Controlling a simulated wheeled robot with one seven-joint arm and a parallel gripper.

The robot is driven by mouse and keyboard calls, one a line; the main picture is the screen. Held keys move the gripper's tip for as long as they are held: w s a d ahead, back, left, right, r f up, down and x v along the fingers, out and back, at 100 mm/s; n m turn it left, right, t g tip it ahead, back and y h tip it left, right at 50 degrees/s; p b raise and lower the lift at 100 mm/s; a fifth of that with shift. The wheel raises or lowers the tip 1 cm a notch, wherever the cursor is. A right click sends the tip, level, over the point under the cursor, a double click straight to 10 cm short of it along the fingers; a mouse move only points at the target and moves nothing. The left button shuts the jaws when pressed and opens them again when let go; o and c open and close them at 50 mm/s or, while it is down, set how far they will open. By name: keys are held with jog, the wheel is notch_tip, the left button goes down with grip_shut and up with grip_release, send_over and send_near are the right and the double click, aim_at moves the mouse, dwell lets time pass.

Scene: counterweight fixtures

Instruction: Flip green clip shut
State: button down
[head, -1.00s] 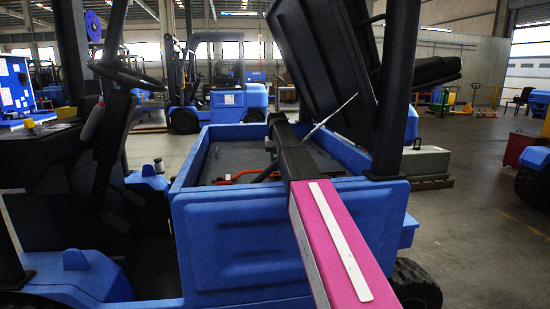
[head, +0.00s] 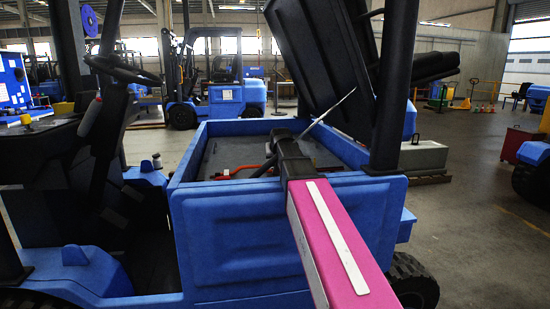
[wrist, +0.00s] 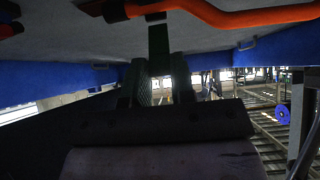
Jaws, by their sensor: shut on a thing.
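The green clip (wrist: 158,45) shows as a dark green strip at the upper middle of the wrist view. My gripper (wrist: 160,70) has its two dark fingers on either side of the strip's lower end and is shut on it. The strip's far end runs up to the grey panel and the orange bar. In the head view my arm reaches into the open blue truck body. The clip cannot be made out there, and my fingers are hard to tell from the dark parts around them.
An orange bar (wrist: 235,15) crosses close above the clip in the wrist view. In the head view the blue compartment's wall (head: 290,235) stands under my arm, and a raised black cover (head: 325,65) with a thin strut (head: 335,108) leans at the right.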

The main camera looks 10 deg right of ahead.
dwell(0.3)
jog(key=c, duration=1)
grip_release()
jog(key=shift+o, duration=0.2)
jog(key=v, duration=1)
jog(key=shift+s+r, duration=0.25)
jog(key=shift+s, duration=0.05)
